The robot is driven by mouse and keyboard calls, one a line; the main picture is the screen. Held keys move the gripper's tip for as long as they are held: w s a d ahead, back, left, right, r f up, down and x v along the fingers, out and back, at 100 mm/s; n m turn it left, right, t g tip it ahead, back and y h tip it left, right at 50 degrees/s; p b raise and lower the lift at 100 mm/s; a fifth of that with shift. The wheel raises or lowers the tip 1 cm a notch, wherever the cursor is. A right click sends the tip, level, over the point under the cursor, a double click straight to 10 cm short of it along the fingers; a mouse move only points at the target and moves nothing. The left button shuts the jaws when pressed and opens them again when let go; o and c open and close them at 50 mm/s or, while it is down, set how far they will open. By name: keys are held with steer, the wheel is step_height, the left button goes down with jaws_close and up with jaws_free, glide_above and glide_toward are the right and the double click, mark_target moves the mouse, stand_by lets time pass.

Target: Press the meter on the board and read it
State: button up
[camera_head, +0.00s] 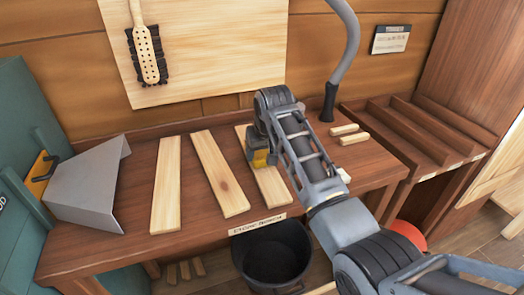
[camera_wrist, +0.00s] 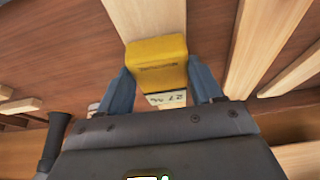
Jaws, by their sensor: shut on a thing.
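The yellow meter (camera_wrist: 158,62) is held between the two blue fingers of my gripper (camera_wrist: 160,82) in the wrist view. The meter's small pale display (camera_wrist: 166,99) faces the wrist camera and carries dark characters, partly hidden and too small to read surely. My arm hides part of the board.
Two more boards, the middle one (camera_head: 220,175) and the left one (camera_head: 166,185), lie on the brown bench (camera_head: 140,232). A grey angled hood (camera_head: 88,185) stands at left. A black bucket (camera_head: 270,255) is below the front edge. A grey curved pipe (camera_head: 347,50) rises behind my arm.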

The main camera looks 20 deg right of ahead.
mark_target(262, 155)
step_height(262, 155, up, 6)
steer(key=p, duration=0.4)
steer(key=shift+f, duration=0.1)
steer(key=shift+r, duration=1.05)
